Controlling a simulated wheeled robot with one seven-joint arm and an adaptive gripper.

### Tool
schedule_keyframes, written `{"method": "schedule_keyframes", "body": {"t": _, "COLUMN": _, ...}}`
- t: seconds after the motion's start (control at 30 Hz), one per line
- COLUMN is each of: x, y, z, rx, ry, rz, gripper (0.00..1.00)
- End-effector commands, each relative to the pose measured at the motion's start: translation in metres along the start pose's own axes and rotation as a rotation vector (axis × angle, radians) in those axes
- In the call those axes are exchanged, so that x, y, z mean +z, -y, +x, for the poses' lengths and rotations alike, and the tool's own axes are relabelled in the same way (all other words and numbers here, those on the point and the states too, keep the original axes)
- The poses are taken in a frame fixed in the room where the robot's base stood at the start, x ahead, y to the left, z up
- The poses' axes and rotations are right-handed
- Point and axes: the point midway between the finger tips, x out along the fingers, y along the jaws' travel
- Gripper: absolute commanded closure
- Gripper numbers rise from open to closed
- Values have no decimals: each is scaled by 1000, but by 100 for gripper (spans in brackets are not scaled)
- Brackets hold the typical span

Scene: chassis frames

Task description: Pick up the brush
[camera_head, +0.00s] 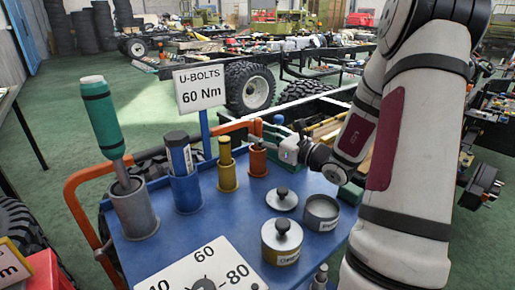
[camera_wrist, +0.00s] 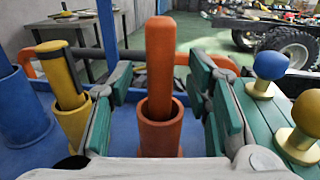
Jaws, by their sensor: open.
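No bristles show, so I cannot tell for sure which handle is the brush. An orange handle (camera_wrist: 160,60) stands upright in an orange cup (camera_wrist: 160,135) in the wrist view; the cup also shows on the blue cart in the head view (camera_head: 258,160). My gripper (camera_wrist: 164,95) is open, with one green-padded finger on each side of the orange handle and visible gaps between. In the head view my gripper (camera_head: 272,132) is at the orange cup, coming from the right and hiding much of the handle. The handle's lower end is hidden in the cup.
A yellow cup (camera_head: 227,176), a blue cup (camera_head: 185,190) and a grey cup (camera_head: 134,208) with a green-handled tool (camera_head: 102,120) stand left of it. Lidded tins (camera_head: 282,240) stand in front. A "U-BOLTS 60 Nm" sign (camera_head: 199,86) rises behind. Blue-knobbed and yellow-knobbed pieces (camera_wrist: 270,66) sit at right.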

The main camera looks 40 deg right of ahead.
Motion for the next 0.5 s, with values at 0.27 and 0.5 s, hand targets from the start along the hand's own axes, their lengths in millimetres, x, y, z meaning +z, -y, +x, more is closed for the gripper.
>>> {"method": "schedule_keyframes", "body": {"t": 0.27, "x": 0, "y": 0, "z": 23, "rx": -1, "ry": -1, "rz": 1, "gripper": 55}}
{"method": "schedule_keyframes", "body": {"t": 0.5, "x": 0, "y": 0, "z": 23, "rx": -1, "ry": -1, "rz": 1, "gripper": 69}}
